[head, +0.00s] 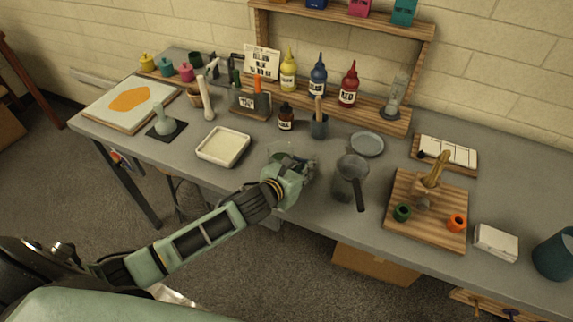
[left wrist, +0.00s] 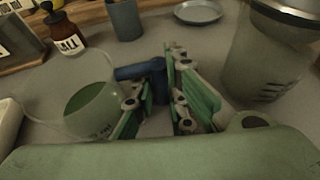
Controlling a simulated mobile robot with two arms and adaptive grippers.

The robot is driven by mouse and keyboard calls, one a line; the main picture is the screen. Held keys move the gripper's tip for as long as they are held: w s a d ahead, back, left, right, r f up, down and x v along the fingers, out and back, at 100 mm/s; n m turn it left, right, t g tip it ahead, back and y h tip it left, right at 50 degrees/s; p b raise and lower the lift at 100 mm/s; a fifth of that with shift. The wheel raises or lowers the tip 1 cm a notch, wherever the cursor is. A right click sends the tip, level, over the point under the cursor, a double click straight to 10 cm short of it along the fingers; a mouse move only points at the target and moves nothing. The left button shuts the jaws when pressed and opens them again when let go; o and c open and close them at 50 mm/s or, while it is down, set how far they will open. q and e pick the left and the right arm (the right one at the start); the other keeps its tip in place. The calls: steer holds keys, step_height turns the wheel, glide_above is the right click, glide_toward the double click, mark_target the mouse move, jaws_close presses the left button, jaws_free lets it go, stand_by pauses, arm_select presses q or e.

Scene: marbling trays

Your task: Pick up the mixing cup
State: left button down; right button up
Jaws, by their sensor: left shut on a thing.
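The mixing cup is a clear cup with green in its lower part and a blue handle. It shows at the left of the left wrist view (left wrist: 92,112), and faintly in the head view behind my gripper, which hides much of it. My left gripper (head: 300,172) is over the front middle of the table. In the left wrist view its green fingers (left wrist: 160,95) are shut on the blue handle, with the cup body beside them. I cannot tell whether the cup's base touches the table. My right gripper is not in view.
A grey jug (head: 349,180) with a dark handle stands close to the right of my left gripper. A white tray (head: 223,147) lies to the left. Behind are a small brown bottle (head: 286,119), a dark cup (head: 319,127) and a grey dish (head: 367,144). A wooden board (head: 400,228) lies right.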

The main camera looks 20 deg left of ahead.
mark_target(306, 159)
arm_select(q)
steer(key=shift+r, duration=0.2)
steer(key=shift+r, duration=4.85)
